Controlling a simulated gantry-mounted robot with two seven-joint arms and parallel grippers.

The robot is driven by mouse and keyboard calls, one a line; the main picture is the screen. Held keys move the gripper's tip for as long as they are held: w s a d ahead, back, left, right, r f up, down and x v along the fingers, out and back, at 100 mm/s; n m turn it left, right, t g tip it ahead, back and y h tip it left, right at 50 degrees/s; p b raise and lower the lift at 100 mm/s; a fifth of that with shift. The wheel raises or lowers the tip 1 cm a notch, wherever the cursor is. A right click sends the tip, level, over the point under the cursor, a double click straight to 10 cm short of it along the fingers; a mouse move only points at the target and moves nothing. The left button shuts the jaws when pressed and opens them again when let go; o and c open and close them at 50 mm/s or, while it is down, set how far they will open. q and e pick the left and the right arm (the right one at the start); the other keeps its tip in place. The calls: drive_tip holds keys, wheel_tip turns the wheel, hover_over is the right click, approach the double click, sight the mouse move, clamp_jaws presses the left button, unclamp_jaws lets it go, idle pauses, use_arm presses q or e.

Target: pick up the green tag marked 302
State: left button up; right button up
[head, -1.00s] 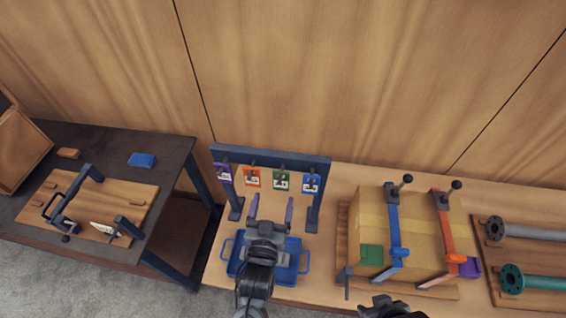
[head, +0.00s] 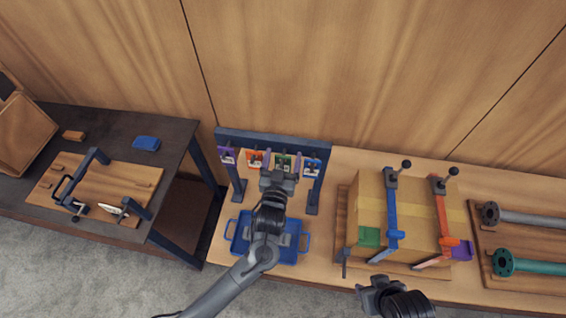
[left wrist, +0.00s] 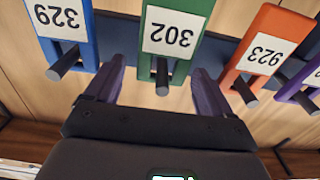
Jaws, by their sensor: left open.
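The green tag marked 302 (head: 284,161) hangs on the blue rack (head: 230,136). In the left wrist view the green tag (left wrist: 172,38) appears upside down, with its peg sticking out toward the camera. My left gripper (head: 282,165) is open and empty, in front of the rack. In the left wrist view its two purple fingers (left wrist: 158,78) point at the rack, one on each side of the green tag's lower part. I cannot tell whether they touch it. My right gripper (head: 375,293) is at the bottom edge; its fingers are not clear.
A blue tag 329 (left wrist: 63,25), an orange tag 923 (left wrist: 265,48) and a purple tag (head: 227,157) hang beside the green one. A blue tray (head: 232,237) sits below my left arm. A clamped box (head: 372,215) stands right of the rack.

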use_arm(q)
drive_tip(key=shift+w, duration=0.3)
drive_tip(key=c, duration=1)
drive_tip(key=shift+c, duration=0.2)
